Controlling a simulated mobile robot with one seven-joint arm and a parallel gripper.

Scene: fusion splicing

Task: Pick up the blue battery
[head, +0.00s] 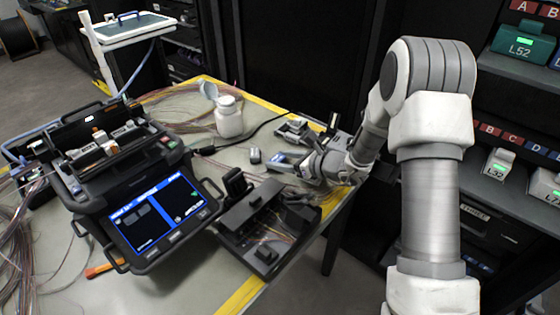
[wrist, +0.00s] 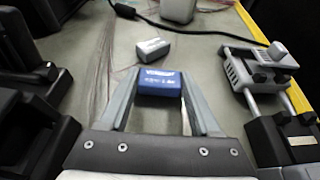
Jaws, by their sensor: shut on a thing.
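The blue battery (wrist: 160,82) is a small block with white lettering. In the wrist view it sits between the tips of my gripper (wrist: 160,90), with one finger against each side. My gripper is shut on it. In the head view my gripper (head: 292,160) reaches low over the right part of the table, and the blue of the battery shows only as a small patch at its tips. I cannot tell whether the battery touches the table.
A small grey block (wrist: 152,48) lies just beyond the battery. A grey clamp-like device (wrist: 262,68) stands close on the right. The fusion splicer (head: 150,215) and a black open tray (head: 262,225) stand to the left. A white bottle (head: 229,118) stands farther back.

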